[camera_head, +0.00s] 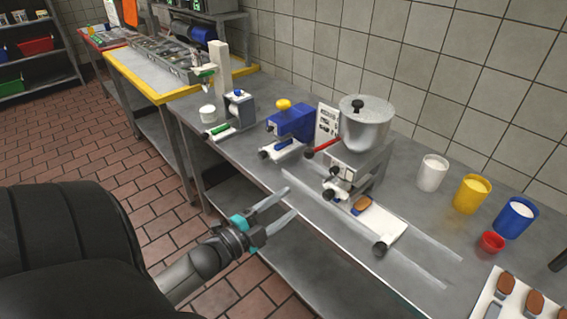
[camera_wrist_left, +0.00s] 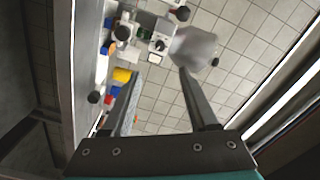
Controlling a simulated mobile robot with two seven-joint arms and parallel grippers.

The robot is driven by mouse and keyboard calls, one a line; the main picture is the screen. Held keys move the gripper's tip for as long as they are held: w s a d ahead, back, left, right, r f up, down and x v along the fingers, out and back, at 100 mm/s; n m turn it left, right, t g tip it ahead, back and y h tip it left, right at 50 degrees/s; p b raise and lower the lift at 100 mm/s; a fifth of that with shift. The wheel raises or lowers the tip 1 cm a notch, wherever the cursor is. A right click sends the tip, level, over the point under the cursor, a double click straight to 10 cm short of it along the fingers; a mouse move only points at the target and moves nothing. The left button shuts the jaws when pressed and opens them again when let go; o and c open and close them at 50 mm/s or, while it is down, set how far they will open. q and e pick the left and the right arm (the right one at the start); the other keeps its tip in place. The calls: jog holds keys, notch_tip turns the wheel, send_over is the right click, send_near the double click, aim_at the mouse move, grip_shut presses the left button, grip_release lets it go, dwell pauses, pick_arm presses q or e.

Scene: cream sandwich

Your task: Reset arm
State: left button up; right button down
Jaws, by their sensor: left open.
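My left gripper (camera_head: 277,214) reaches in from the lower left in the head view, in front of the steel table's front edge. Its two grey fingers are spread with nothing between them. In the left wrist view the open fingers (camera_wrist_left: 160,88) frame the tiled wall and part of the cream machine (camera_wrist_left: 192,46). In the head view the machine with its grey bowl (camera_head: 366,130) stands on the table beyond the gripper, apart from it. A brown sandwich piece (camera_head: 362,204) lies on the white plate (camera_head: 385,226) in front of the machine. My right gripper does not show.
A blue device (camera_head: 291,124) stands left of the machine. White (camera_head: 432,173), yellow (camera_head: 471,194), blue (camera_head: 515,218) and red (camera_head: 491,242) cups stand at right. A tray (camera_head: 490,299) with brown pieces lies at lower right. The tiled floor in front of the table is open.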

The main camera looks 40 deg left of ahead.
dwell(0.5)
pick_arm(q)
jog(key=s+d+f+n+g+y+b, duration=0.1)
jog(key=s+f+n+g+b, duration=0.2)
jog(key=f, duration=0.8)
jog(key=s+d+f+n+g, duration=0.2)
jog(key=s+f+g, duration=0.15)
jog(key=f, duration=0.75)
jog(key=s+d+f+n+g+y+b, duration=0.1)
jog(key=s+f+n+g+b, duration=0.3)
jog(key=f, duration=0.7)
jog(key=s+d+f+n+g+b, duration=0.1)
jog(key=s+d+f+g, duration=0.2)
jog(key=s+d+f, duration=0.2)
jog(key=s+d+f+n+g+b, duration=0.1)
jog(key=s+d+f+g, duration=0.2)
jog(key=s+f, duration=0.8)
jog(key=s+d, duration=0.2)
jog(key=s, duration=0.4)
jog(key=shift+s+d+f+h, duration=0.2)
jog(key=shift+s+f+h, duration=0.1)
jog(key=shift+f+h, duration=0.1)
